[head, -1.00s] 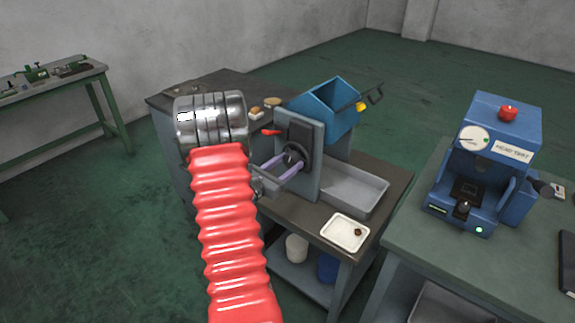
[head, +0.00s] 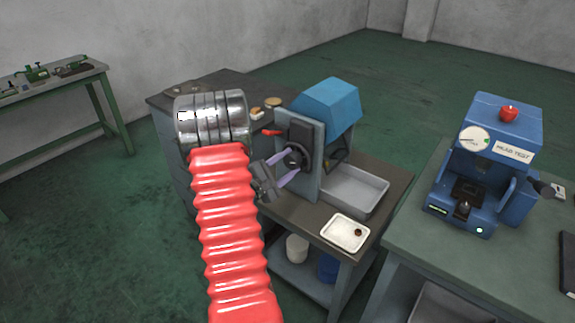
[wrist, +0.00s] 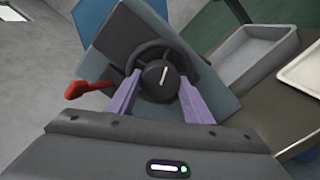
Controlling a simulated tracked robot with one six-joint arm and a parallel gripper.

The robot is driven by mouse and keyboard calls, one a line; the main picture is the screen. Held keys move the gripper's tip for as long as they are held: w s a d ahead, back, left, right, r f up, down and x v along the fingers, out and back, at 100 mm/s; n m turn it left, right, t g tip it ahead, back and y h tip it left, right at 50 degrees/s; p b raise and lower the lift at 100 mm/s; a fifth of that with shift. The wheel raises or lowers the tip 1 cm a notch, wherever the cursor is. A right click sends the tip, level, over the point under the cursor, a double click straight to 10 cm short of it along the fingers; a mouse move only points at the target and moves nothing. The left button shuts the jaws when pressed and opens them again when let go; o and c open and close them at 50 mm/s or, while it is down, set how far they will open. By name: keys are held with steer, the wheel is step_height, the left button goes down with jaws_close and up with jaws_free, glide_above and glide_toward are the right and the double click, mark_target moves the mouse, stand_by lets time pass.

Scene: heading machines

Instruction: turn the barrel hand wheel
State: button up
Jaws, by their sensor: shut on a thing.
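The barrel hand wheel is dark and round, with a pale line on its hub, on the grey side plate of the machine. It shows in the head view (head: 296,158) and the wrist view (wrist: 156,84). My gripper (head: 290,163) is shut on the wheel, its two purple fingers on either side of the hub in the wrist view (wrist: 159,92). The blue barrel (head: 328,100) sits behind the plate, a closed face upward. Part of the wheel's rim is hidden by the fingers.
A red lever (head: 271,132) sticks out left of the wheel, close to my gripper. A grey tray (head: 352,190) lies under the barrel. A white tray (head: 345,232) is at the bench's front. A blue test machine (head: 485,160) stands on the right table.

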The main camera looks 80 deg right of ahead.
steer(key=shift+m, duration=1.9)
steer(key=o, duration=1)
steer(key=shift+o, duration=0.2)
steer(key=v, duration=1.3)
steer(key=shift+a, duration=0.4)
steer(key=shift+w+f, duration=0.1)
